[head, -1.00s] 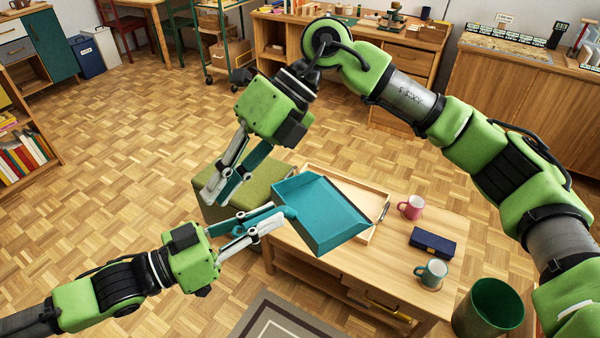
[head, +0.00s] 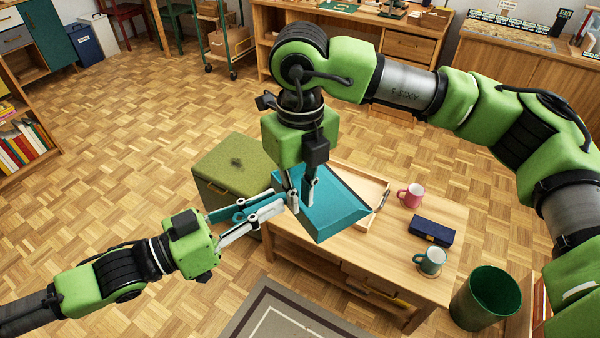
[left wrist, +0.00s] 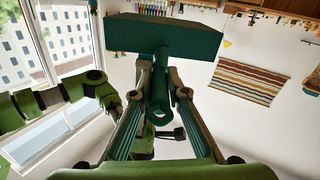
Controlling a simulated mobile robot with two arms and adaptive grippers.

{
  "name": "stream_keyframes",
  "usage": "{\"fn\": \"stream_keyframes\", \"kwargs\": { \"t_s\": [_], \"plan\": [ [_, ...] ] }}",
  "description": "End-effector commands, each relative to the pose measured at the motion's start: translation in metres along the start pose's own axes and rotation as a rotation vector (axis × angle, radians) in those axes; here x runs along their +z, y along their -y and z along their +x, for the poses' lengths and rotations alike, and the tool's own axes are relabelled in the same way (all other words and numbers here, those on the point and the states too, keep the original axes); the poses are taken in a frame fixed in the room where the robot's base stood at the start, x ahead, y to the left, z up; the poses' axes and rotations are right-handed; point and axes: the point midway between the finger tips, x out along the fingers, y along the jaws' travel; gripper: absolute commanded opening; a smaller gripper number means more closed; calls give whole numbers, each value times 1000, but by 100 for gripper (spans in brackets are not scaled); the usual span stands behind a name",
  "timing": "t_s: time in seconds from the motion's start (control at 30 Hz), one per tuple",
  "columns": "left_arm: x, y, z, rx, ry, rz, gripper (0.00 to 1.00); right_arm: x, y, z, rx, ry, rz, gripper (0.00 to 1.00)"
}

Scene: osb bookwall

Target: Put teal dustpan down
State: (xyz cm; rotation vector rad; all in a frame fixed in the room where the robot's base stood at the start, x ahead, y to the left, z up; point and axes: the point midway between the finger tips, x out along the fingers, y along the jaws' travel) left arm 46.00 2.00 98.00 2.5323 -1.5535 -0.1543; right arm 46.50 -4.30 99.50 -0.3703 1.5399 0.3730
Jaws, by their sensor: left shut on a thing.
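The teal dustpan (head: 338,212) hangs in front of the wooden table (head: 420,285) and the light wooden tray (head: 374,189) in the head view, covering part of both. My left gripper (head: 262,208) is shut on its handle, coming in from the left. In the left wrist view the pan (left wrist: 165,38) is at the top, with its handle (left wrist: 160,88) between my fingers. My right gripper (head: 302,208) points down from above, its fingertips in front of the pan near the handle end. I cannot tell whether it touches the pan or how wide its fingers are.
A pink mug (head: 411,195), a dark blue case (head: 432,231) and a teal mug (head: 431,261) stand on the table's right side. A green bin (head: 488,298) is right of the table. An olive green box seat (head: 235,168) stands left of it. Open parquet lies further left.

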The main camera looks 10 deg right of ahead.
Motion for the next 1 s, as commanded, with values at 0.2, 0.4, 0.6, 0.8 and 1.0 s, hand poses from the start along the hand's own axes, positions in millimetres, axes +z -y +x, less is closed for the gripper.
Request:
{"fn": "stream_keyframes", "kwargs": {
  "t_s": [0.2, 0.4, 0.6, 0.8, 1.0],
  "plan": [
    [-1, 0, 0, 1, -2, 1, 0, 0, 0, 30, 1, -2, 0, 11],
    [-1, 0, 0, 1, -2, 1, 0, 0, 0, 39, 2, 0, -1, 11],
    [-1, 0, 0, 1, -2, 1, 0, 0, 0, 40, 2, 1, -1, 11],
    [-1, 0, 0, 1, -2, 1, 0, 0, 0, 39, 2, 0, -1, 0],
    [-1, 0, 0, 1, -1, 1, 34, 0, 0, 39, 2, 1, -1, 0]
  ]
}}
